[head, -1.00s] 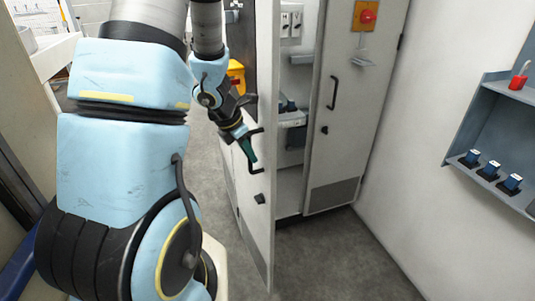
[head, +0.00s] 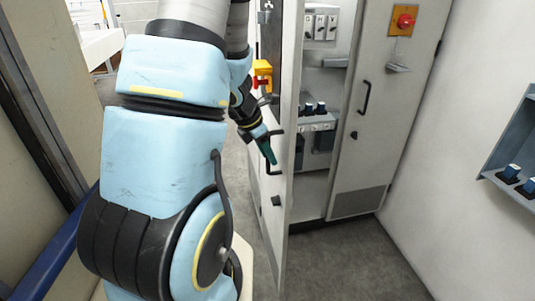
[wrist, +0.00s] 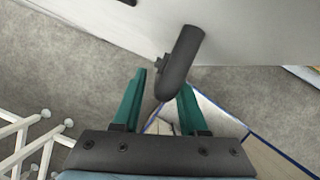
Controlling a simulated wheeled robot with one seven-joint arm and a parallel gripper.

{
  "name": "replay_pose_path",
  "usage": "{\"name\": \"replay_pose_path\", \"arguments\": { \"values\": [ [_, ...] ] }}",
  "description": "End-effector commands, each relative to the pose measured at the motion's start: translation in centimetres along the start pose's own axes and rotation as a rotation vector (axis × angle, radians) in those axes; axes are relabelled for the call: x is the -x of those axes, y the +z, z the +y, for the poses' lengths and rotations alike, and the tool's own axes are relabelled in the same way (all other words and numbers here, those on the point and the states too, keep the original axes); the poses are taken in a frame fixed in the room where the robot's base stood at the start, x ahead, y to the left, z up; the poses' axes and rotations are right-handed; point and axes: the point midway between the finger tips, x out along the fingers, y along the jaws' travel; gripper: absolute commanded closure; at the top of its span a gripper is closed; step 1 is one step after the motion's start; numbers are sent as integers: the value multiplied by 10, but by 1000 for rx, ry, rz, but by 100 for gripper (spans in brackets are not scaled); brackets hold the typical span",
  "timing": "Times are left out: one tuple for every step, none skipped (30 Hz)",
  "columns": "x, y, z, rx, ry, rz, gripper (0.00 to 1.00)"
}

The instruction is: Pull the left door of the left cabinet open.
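The left door (head: 279,215) of the cabinet stands ajar, seen nearly edge-on in the head view, with the cabinet interior (head: 318,75) showing to its right. Its dark handle (head: 281,131) is on the outer face; it also shows in the wrist view (wrist: 181,62), near the door's pale face (wrist: 235,30). My gripper (head: 268,152) is at this handle. In the wrist view its two green fingers (wrist: 160,88) are apart, with the handle's end between and in front of them. A gap shows beside the left finger; contact at the right finger is hidden.
The closed right door (head: 368,130) has its own handle and a red switch (head: 405,21). A white wall and a blue-grey shelf (head: 508,150) stand at the right. Grey floor (head: 345,262) is clear before the cabinet. A white railing (wrist: 30,145) shows in the wrist view.

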Motion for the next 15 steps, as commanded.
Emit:
{"name": "replay_pose_path", "arguments": {
  "values": [
    [0,0,0,0,0,0,53],
    [0,0,0,0,0,0,53],
    [0,0,0,-1,0,0,53],
    [0,0,0,-1,0,0,53],
    [0,0,0,-1,0,0,53],
    [0,0,0,-1,0,-1,53],
    [0,0,0,-1,0,-1,53],
    [1,0,0,-1,0,-1,53],
    [2,1,0,-1,1,-1,53],
    [4,1,0,-1,2,-2,53],
    [7,1,1,-2,2,-2,53],
    [12,1,1,-2,2,-2,53],
    [16,2,1,-1,3,-3,53],
    [21,2,1,-3,3,-3,53],
    [29,2,1,-2,3,-4,53]
  ]
}}
